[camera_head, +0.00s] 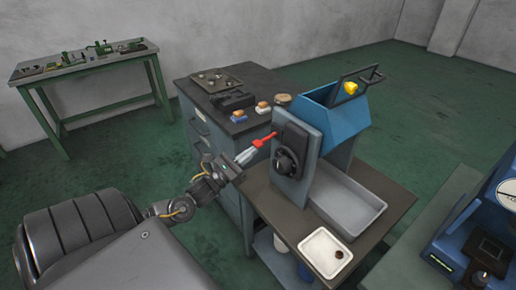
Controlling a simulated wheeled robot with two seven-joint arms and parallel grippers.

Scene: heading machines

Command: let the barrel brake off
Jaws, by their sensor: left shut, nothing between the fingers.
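The machine stands on the dark bench, with a grey upright panel (300,152), a black round knob (287,161) on its face, and a blue open-topped barrel or hopper (338,115) behind. A red lever (264,140) sticks out from the panel's left side, pointing down and left; it looks like the brake handle. My left gripper (246,156) comes in from the left with its fingers closed and empty, its tips right at the lever's lower end. I cannot tell whether they touch it. My right gripper is not in view.
A grey tray (372,208) lies in front of the machine, and a white dish (306,244) with a small brown part is nearer. A dark cabinet (262,84) with small items stands behind. A blue device (470,262) stands at right. Green floor is open at far right.

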